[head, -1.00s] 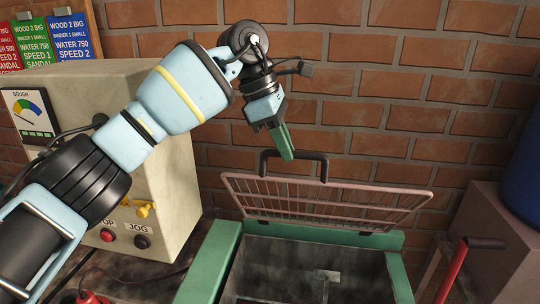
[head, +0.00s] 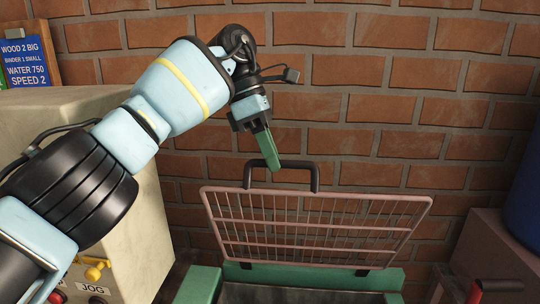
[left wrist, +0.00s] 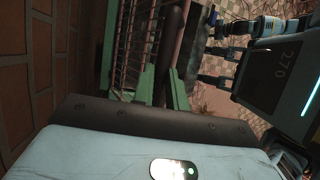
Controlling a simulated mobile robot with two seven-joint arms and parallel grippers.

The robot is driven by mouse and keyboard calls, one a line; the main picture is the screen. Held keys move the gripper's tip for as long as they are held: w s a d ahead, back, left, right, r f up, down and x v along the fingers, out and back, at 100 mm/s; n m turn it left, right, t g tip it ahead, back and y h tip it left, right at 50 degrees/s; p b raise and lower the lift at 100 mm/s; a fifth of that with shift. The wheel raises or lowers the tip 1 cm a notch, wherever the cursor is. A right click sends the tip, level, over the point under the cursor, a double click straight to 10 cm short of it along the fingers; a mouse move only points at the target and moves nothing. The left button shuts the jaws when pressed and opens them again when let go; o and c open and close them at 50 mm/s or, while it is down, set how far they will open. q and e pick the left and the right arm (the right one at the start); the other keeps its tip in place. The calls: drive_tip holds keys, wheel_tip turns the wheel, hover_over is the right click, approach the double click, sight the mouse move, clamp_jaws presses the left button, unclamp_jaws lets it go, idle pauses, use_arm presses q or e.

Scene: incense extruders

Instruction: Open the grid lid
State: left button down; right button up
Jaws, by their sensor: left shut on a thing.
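The grid lid (head: 315,228) is a pinkish wire grid in a frame. It stands raised and steep at the back edge of the green hopper box (head: 310,276), near the brick wall. Its black U-shaped handle (head: 314,178) sticks up from the top edge. My left gripper (head: 270,151), with green fingers, is shut on the handle at its left part. In the left wrist view the grid (left wrist: 128,45) shows side-on beside green fingers (left wrist: 147,85). Dark parts of my other arm show at upper right there, but its jaw state is unclear.
A beige machine (head: 120,130) with a JOG button stands at left below my arm. A brick wall (head: 400,100) is close behind the lid. A blue drum (head: 525,195) and a red-handled lever (head: 474,291) are at right.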

use_arm(q)
drive_tip(key=shift+w+a+f, duration=0.15)
drive_tip(key=shift+w+f, duration=0.05)
drive_tip(key=shift+f, duration=0.45)
use_arm(e)
drive_tip(key=shift+s+f, duration=0.15)
use_arm(q)
drive_tip(key=c, duration=1.8)
unclamp_jaws()
drive_tip(key=shift+o, duration=1.3)
drive_tip(key=shift+w, duration=0.15)
drive_tip(key=shift+o, duration=0.7)
drive_tip(key=shift+w, duration=0.2)
drive_tip(key=shift+s+r, duration=0.25)
drive_tip(key=shift+r, duration=0.05)
use_arm(e)
drive_tip(key=shift+a, duration=0.1)
